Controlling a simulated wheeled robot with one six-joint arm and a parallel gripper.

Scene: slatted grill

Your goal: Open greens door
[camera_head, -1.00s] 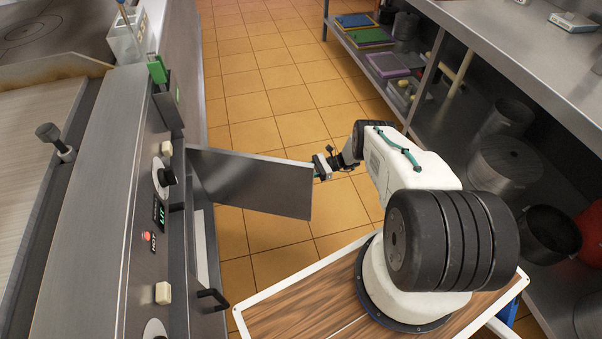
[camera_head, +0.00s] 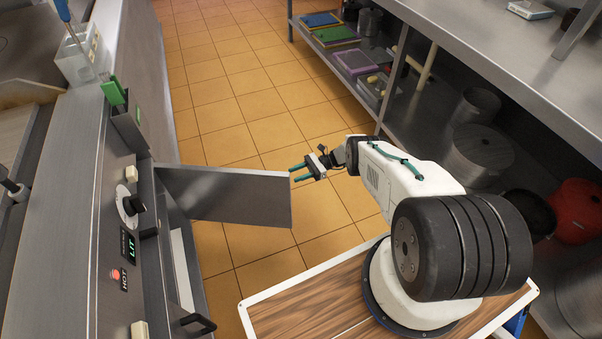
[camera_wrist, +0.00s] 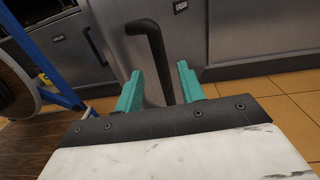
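A grey metal door (camera_head: 225,197) stands swung out from the grill front in the head view. Its handle side faces away there. My gripper (camera_head: 297,172) is just beyond the door's free edge, teal fingers apart. In the wrist view, my gripper (camera_wrist: 160,88) is open, with a bent black handle (camera_wrist: 152,45) on a grey panel ahead and between the fingers. The fingers look clear of the handle, though depth is hard to judge. A small label (camera_wrist: 180,6) sits at the top; I cannot read it.
Another black handle (camera_head: 198,322) sticks out low on the grill front. A steel shelf unit (camera_head: 480,60) with pots and trays stands at the right. Tiled floor (camera_head: 235,120) lies open between them. Another panel with a handle (camera_wrist: 94,45) shows in the wrist view.

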